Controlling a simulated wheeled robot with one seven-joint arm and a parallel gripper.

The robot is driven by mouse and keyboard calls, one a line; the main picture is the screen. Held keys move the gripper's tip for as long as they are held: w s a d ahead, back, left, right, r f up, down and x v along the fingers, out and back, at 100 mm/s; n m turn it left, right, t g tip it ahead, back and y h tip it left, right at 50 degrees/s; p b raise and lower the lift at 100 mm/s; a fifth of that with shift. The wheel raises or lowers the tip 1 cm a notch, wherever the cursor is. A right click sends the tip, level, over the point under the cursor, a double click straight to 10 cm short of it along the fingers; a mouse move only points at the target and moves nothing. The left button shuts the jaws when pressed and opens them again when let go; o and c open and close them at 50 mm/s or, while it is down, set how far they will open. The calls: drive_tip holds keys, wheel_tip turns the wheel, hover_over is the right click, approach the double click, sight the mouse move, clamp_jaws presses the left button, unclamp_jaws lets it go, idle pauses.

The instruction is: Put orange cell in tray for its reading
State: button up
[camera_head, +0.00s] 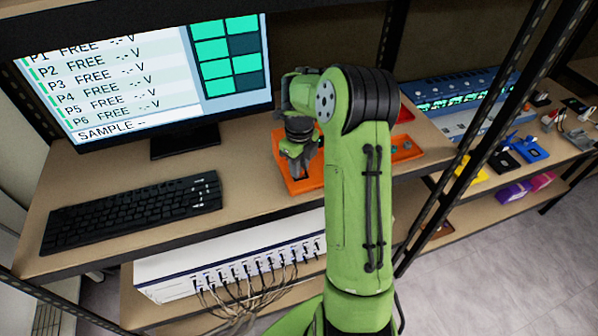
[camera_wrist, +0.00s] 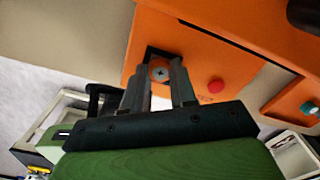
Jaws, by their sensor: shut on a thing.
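My gripper (camera_head: 300,162) points down at an orange body (camera_head: 300,185) on the desk, just right of the keyboard. In the wrist view my gripper (camera_wrist: 160,72) has its fingertips on either side of a grey cross-marked disc in a dark square patch on an orange face (camera_wrist: 150,25). I take this to be the orange cell; the fingers hide most of the grip, and I cannot tell the cell's outline from the tray's. A red button (camera_wrist: 215,86) sits to the right. More orange with a teal knob (camera_wrist: 309,111) lies beyond a pale gap.
The monitor (camera_head: 140,75) stands at the back left, with the keyboard (camera_head: 135,208) before it. A white unit with several cables (camera_head: 235,262) is on the lower shelf. Black shelf posts (camera_head: 455,150) stand at the right. Beyond them are a blue device (camera_head: 465,85) and several coloured items.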

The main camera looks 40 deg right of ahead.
drive_tip(key=shift+r+p, duration=1.75)
drive_tip(key=shift+r, duration=0.8)
